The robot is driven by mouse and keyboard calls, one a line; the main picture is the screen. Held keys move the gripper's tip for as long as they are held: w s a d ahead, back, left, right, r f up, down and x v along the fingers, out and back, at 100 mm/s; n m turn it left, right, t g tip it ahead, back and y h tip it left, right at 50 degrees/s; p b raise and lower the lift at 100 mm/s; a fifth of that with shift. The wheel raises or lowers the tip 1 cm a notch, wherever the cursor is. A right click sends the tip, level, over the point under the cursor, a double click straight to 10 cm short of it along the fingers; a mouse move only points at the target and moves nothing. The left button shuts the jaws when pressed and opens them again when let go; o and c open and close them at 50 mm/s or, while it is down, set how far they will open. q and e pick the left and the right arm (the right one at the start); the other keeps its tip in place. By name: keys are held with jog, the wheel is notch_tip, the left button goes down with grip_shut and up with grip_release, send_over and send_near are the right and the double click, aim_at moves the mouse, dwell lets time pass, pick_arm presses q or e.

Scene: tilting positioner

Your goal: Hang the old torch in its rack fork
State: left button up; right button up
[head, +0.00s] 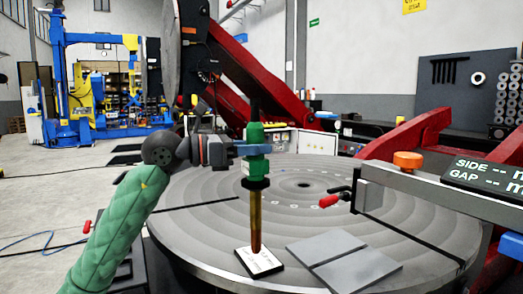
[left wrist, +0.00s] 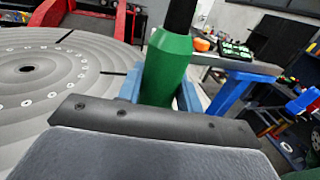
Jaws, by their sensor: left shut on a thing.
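The torch (head: 255,165) has a green body, a black upper end and a brass-coloured lower tube pointing down. My left gripper (head: 252,150) is shut on its green body, with blue fingers on either side. The torch hangs upright over the front of the round turntable. Its tip overlaps a small black-and-white plate (head: 262,264); I cannot tell whether they touch. In the left wrist view the green body (left wrist: 167,68) stands between the blue fingers (left wrist: 158,92). I cannot make out the rack fork in either view. My right gripper is not in view.
Two grey plates (head: 345,262) lie side by side on the turntable (head: 195,232). A grey beam (head: 430,200) with a red-handled clamp, an orange knob (head: 408,160) and a SIDE/GAP display (head: 487,178) juts in from the right. Red arms (head: 275,95) rise behind. A bench with blue legs (left wrist: 232,95) stands right in the wrist view.

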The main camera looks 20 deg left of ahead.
pick_arm(q)
jog(key=shift+s+a, duration=0.5)
jog(key=shift+a, duration=0.05)
jog(key=shift+s+a+b, duration=0.15)
jog(key=shift+b, duration=0.2)
jog(key=shift+s+a+r+b, duration=0.1)
jog(key=shift+s+a+b, duration=0.35)
jog(key=shift+s+a, duration=0.35)
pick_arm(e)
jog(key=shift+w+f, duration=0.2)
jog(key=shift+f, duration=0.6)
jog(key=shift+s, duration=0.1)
